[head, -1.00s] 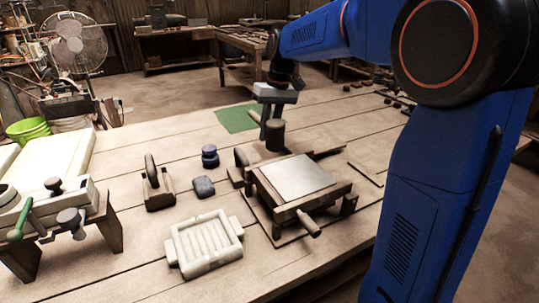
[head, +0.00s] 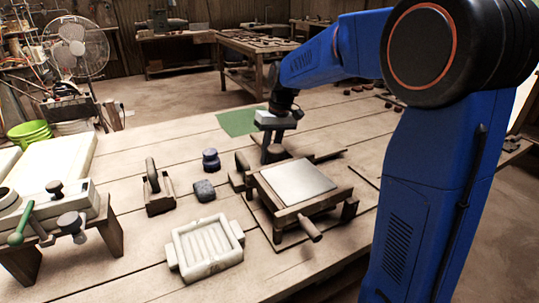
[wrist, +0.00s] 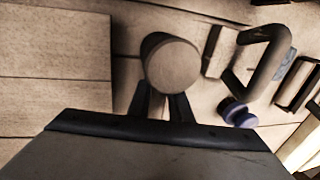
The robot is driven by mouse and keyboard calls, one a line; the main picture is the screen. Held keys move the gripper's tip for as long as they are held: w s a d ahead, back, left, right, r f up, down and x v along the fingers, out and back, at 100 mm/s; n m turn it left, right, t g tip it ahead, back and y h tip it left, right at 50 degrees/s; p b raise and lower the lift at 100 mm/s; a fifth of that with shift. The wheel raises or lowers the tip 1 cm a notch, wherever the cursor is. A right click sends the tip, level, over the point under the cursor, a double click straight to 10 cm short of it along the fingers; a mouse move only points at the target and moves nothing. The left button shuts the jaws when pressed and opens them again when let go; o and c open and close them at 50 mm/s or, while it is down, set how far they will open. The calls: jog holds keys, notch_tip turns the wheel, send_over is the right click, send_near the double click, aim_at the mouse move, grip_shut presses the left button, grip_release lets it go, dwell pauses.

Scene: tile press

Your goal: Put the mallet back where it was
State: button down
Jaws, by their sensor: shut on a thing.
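My gripper (head: 270,150) is shut on the mallet (head: 277,153), low behind the tile press. The mallet's dark, round head shows between the fingers and the press. Its lower part is hidden by the press in the head view, so I cannot tell whether it touches the bench. In the wrist view, the mallet head's round, flat brown face (wrist: 172,66) points at the camera, and its handle runs between the two dark fingers of my gripper (wrist: 160,108).
The tile press (head: 300,183) with a pale plate stands close in front. A dark blue jar (head: 210,160), a dark sponge (head: 204,190), a handled wooden tool (head: 158,192) and a white mould (head: 208,248) stand left. A green mat (head: 240,121) lies behind; bare bench surrounds it.

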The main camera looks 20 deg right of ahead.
jog(key=c, duration=1.9)
grip_release()
jog(key=v, duration=1.2)
jog(key=shift+r, duration=0.1)
